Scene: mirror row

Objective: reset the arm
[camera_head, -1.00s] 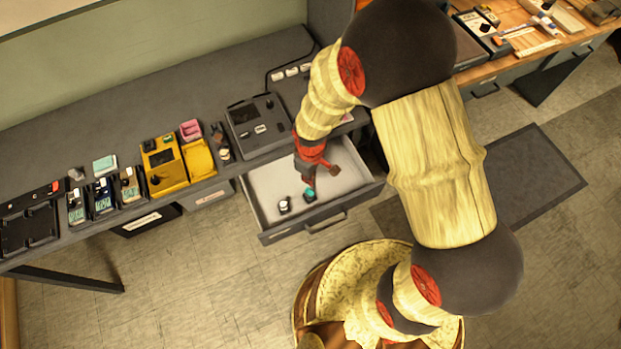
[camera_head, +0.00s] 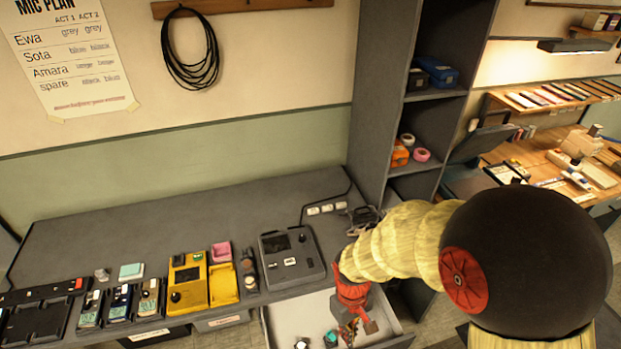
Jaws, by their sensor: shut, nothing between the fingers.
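My arm reaches in from the right with a large dark joint and pale wood-like links. My gripper (camera_head: 358,328), at the end of a red wrist, points down over the open drawer (camera_head: 292,313) under the bench. It is shut and holds nothing. A small teal-topped item (camera_head: 331,338) and a small white-topped item (camera_head: 302,343) lie in the drawer to the left of my gripper. The drawer's front is cut off by the lower picture edge. I cannot tell how high my gripper is above the drawer floor.
The grey bench (camera_head: 190,221) carries a grey device (camera_head: 291,257), a yellow tester (camera_head: 187,283), several handheld packs and a black tray (camera_head: 38,318). A tall grey shelf (camera_head: 372,117) stands close behind my arm. A wooden worktable (camera_head: 540,160) with tools is at right.

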